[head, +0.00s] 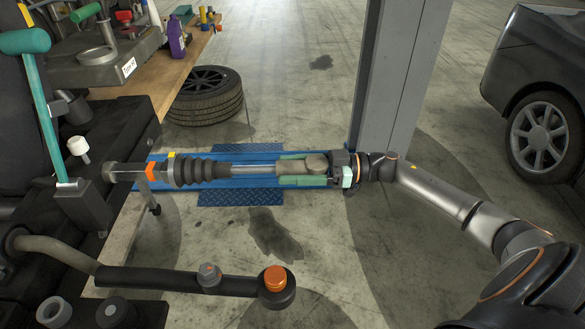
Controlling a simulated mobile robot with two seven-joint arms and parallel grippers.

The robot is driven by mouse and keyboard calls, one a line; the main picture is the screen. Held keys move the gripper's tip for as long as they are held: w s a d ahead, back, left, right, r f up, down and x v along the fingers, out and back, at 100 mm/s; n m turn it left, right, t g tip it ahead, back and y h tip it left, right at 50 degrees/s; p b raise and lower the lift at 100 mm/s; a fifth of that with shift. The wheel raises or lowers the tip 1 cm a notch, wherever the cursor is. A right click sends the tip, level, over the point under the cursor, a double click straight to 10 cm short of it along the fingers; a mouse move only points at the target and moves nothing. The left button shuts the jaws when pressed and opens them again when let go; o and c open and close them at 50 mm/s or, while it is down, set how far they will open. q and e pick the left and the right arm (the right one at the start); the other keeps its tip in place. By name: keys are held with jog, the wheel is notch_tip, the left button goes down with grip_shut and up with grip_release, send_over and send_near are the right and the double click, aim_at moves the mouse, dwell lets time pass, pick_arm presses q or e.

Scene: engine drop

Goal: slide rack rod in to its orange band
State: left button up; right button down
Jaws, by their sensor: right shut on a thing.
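The rack rod lies about level across the middle of the head view, with black ribbed bellows (200,172) and a bare silver shaft (245,169). Its orange band (151,172) shows left of the bellows, near a yellow mark (171,155). Left of the band is a dark grey section (126,172) that reaches the black assembly at the left; I cannot tell where rod ends and opening begins. My right gripper (303,168), with green finger pads, is shut around the rod's thick right end (316,162). My left gripper is not in view.
A blue lift plate (240,192) lies on the floor below the rod. A grey post (395,75) stands behind my right arm. A tyre (205,97) is behind the rod. A bent arm with an orange cap (275,279) sticks out in front. A car (535,100) stands at right.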

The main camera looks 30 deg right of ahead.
aim_at(232, 171)
jog(key=shift+w+a+r, duration=0.1)
jog(key=shift+w+a, duration=0.15)
jog(key=shift+a, duration=0.1)
jog(key=p+x, duration=0.2)
jog(key=x, duration=0.4)
jog(key=shift+w+a, duration=0.35)
jog(key=shift+a, duration=0.1)
jog(key=shift+c, duration=2.2)
grip_release()
jog(key=shift+s+d, duration=0.1)
